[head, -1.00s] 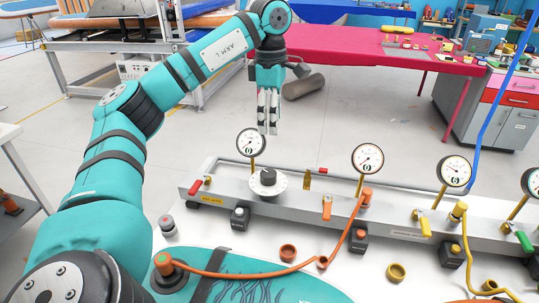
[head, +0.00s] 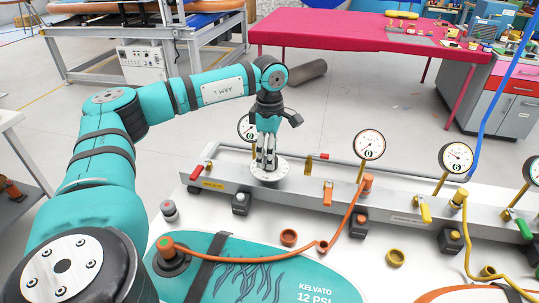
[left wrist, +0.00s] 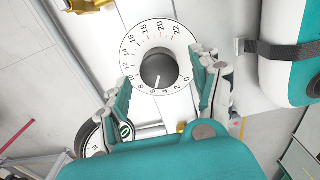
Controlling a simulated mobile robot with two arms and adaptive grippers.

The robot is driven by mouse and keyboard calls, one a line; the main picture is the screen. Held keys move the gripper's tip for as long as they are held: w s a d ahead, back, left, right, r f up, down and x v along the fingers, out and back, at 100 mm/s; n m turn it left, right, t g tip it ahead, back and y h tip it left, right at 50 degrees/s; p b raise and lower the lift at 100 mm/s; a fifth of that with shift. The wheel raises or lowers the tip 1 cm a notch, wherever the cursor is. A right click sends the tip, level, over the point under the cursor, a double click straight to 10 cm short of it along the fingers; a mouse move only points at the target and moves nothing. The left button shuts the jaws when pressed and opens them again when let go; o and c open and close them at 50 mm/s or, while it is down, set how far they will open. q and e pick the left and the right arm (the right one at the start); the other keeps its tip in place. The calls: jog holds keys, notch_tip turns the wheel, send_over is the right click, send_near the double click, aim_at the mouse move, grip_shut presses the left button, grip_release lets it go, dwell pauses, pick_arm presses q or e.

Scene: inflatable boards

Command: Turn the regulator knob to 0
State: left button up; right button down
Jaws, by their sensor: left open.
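The regulator knob (left wrist: 158,70) is a black round knob on a white dial plate (left wrist: 172,38) numbered 0 to 22 in the left wrist view. A pale pointer mark on the knob faces roughly the 6. My left gripper (left wrist: 160,88) is open, with one finger on each side of the dial, apart from the knob as far as I can see. In the head view my left gripper (head: 266,160) points straight down over the dial plate (head: 268,175) and hides the knob. My right gripper is not in view.
The dial sits on a grey metal rail (head: 300,190) with several gauges, one gauge (head: 247,130) close behind my left gripper. A red valve lever (head: 197,173) is to the left, an orange lever (head: 328,192) to the right. A teal board (head: 235,265) lies in front.

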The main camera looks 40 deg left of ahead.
pick_arm(q)
jog(key=shift+f, duration=0.85)
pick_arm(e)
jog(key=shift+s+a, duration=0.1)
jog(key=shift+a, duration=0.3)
pick_arm(q)
jog(key=shift+c, duration=0.5)
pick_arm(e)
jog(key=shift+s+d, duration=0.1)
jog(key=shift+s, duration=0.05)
pick_arm(q)
jog(key=c, duration=1.1)
jog(key=shift+o, duration=0.2)
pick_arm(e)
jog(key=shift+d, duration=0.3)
pick_arm(q)
jog(key=shift+n, duration=0.3)
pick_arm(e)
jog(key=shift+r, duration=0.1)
pick_arm(q)
jog(key=n+p, duration=0.1)
jog(key=n, duration=0.9)
jog(key=shift+r+p, duration=0.1)
jog(key=shift+p, duration=0.25)
jog(key=shift+n, duration=1.8)
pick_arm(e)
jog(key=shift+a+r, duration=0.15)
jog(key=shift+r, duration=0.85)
